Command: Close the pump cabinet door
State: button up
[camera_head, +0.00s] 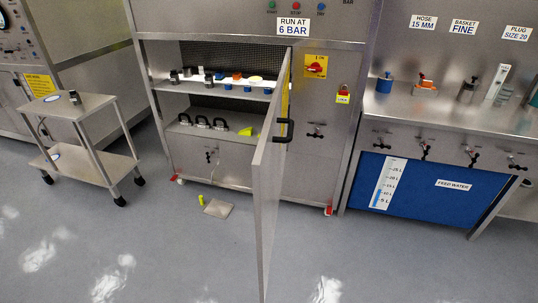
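The pump cabinet (222,173) stands in the middle with its front open. Its grey metal door (266,195) stands wide open, swung out toward me and seen nearly edge-on. A black bar handle (289,130) is on the door's right-hand face, near its upper part. Shelves inside hold small fittings and several black handles. The door hides part of the cabinet's right side. My gripper is not in view.
A wheeled trolley (92,104) stands at the left. A flat plate (218,208) and a small yellow-green object (201,199) lie on the floor before the cabinet. A blue feed water tank (425,190) is at the right. The floor in front is otherwise clear.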

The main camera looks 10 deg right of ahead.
aim_at(267, 165)
jog(key=k+l, duration=0.15)
jog(key=l, duration=0.15)
jog(key=i+l+z, duration=0.15)
jog(key=i+l, duration=0.15)
jog(key=l, duration=0.2)
jog(key=i+l+z, duration=0.1)
jog(key=i+l, duration=0.2)
jog(key=l, duration=0.15)
